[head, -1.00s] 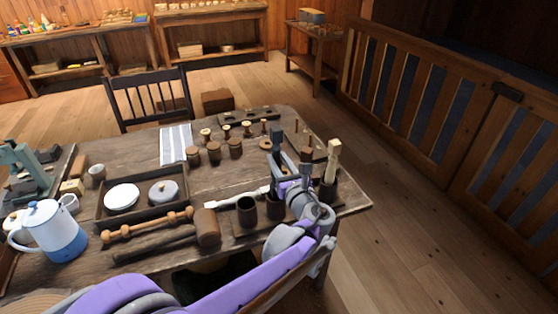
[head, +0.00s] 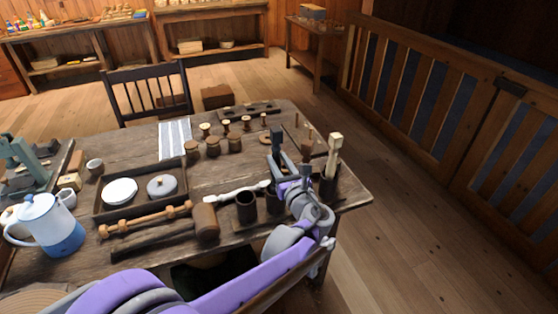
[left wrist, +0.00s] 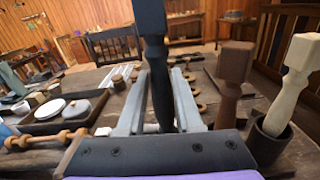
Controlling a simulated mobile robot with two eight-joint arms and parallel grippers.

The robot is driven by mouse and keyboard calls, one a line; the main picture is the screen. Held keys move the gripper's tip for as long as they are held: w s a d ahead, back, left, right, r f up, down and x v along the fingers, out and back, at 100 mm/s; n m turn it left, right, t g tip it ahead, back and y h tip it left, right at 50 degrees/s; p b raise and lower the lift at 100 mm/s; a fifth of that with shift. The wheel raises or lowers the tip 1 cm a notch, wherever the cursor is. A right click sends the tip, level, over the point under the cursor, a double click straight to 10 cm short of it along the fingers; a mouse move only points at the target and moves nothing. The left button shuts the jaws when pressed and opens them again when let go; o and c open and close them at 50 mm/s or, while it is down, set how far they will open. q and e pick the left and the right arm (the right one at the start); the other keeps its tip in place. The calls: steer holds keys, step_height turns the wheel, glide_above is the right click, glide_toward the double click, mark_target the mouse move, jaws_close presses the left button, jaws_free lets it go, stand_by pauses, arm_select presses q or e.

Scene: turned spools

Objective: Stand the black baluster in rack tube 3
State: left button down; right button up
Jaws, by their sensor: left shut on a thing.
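My left gripper (head: 284,172) is shut on the black baluster (head: 277,142), which stands roughly upright above the rack. In the left wrist view the black baluster (left wrist: 160,75) passes between the two fingers (left wrist: 160,100); its lower end is hidden. The rack (head: 243,224) is at the table's front right. Its leftmost tube (head: 246,208) is empty. The tube beside it (head: 271,205) is partly behind my gripper. A brown baluster (left wrist: 232,80) and a pale baluster (left wrist: 298,75) stand in tubes to the right. The pale one also shows in the head view (head: 333,150). My right gripper is out of view.
A white turned piece (head: 236,192) lies just behind the rack. A mallet (head: 205,222) and a wooden spindle (head: 145,220) lie to its left. A tray (head: 98,208) holds a plate and a lidded dish. Several small jars and spools stand behind.

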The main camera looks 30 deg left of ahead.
arm_select(q)
steer(key=shift+f, duration=0.1)
step_height(320, 180, down, 3)
steer(key=shift+r+b, duration=0.1)
steer(key=shift+b, duration=0.9)
steer(key=c, duration=0.5)
jaws_free()
steer(key=v, duration=1)
steer(key=shift+s+d+p, duration=0.25)
steer(key=shift+s+p, duration=0.05)
steer(key=shift+s, duration=0.05)
